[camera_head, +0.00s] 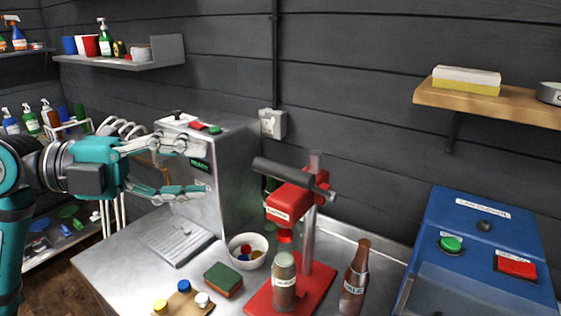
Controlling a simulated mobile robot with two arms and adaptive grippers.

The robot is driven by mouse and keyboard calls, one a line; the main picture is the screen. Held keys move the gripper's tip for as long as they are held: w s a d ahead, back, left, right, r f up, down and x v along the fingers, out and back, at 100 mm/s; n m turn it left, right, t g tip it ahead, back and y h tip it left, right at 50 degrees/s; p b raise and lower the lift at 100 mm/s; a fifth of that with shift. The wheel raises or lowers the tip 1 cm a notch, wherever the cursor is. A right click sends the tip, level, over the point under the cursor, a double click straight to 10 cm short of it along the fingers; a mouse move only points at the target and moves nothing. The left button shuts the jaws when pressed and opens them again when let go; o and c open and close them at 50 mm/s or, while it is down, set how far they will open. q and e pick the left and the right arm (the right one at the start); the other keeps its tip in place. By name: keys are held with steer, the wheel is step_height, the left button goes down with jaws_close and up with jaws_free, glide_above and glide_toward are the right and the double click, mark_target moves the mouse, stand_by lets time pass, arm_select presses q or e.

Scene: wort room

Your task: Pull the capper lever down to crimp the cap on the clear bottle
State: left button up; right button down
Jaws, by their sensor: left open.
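The red capper (290,200) stands on the metal table, with a red base plate (318,282) and an upright steel post. Its dark grey lever (281,172) sticks out to the left at the top, nearly level and slightly tilted. A clear bottle (284,290) with a pale label and brownish contents stands upright on the base under the capper head; whether a cap sits on it is hard to tell. My left gripper (204,167) is open and empty, pointing right, left of the lever and apart from it. My right gripper is not in view.
A steel machine (232,165) stands behind my left gripper. A white bowl of caps (233,244), a green-and-brown sponge (223,282) and a board with caps (178,307) lie left of the capper. A brown bottle (355,280) stands right of it, before a blue machine (470,235).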

mark_target(274, 172)
arm_select(q)
steer(key=x, duration=0.3)
steer(key=p+x, duration=0.1)
steer(key=x, duration=0.2)
steer(key=p+x, duration=0.1)
steer(key=x, duration=0.1)
steer(key=shift+s+d+r, duration=0.1)
steer(key=shift+d+r, duration=0.2)
steer(key=shift+d, duration=0.15)
steer(key=p+x, duration=0.1)
steer(key=x, duration=0.2)
steer(key=shift+f, duration=0.15)
steer(key=shift+d+f, duration=0.1)
steer(key=shift+d, duration=0.35)
steer(key=shift+a, duration=0.1)
steer(key=c, duration=0.7)
jaws_close()
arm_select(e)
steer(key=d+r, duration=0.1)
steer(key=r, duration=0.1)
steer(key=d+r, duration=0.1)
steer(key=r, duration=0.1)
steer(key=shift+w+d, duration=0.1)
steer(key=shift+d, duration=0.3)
